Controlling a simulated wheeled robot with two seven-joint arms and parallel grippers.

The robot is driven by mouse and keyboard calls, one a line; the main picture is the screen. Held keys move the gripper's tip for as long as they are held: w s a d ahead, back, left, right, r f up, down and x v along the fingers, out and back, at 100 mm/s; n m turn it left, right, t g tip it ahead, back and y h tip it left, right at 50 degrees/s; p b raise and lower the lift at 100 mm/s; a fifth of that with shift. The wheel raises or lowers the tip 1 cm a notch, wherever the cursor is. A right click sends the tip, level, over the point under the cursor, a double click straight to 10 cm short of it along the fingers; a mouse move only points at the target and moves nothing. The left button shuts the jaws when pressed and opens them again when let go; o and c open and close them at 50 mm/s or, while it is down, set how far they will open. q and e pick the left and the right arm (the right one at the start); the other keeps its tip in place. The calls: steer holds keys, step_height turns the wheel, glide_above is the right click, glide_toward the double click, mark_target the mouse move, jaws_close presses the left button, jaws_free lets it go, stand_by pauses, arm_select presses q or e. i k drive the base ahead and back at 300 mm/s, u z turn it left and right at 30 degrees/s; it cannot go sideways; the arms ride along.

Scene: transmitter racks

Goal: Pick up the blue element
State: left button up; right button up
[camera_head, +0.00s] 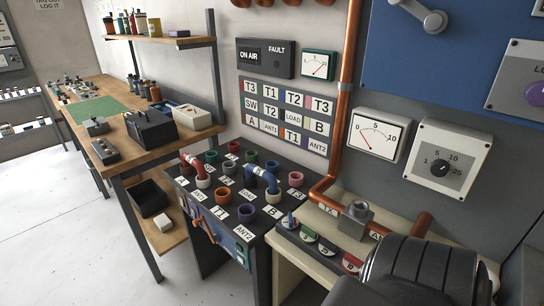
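A blue curved link (263,174) with pale bands stands on the dark panel top (222,208), bridging two sockets near its right side. It looks like the blue element. A similar red curved link (195,166) bridges sockets at the panel's left. Several coloured round sockets, such as a purple one (246,212) and a pink one (296,179), stand around them with white labels. Neither of my grippers shows in this view. A large dark ribbed body at the lower right looks like part of my arm and hides part of the console there.
A copper pipe (345,110) runs down the wall behind. A cluttered wooden workbench (120,150) stands at left. The floor (60,235) in front of it is clear.

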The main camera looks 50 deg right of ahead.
mark_target(290, 223)
steer(key=z, duration=0.05)
steer(key=i, duration=2.75)
steer(key=z, duration=3.75)
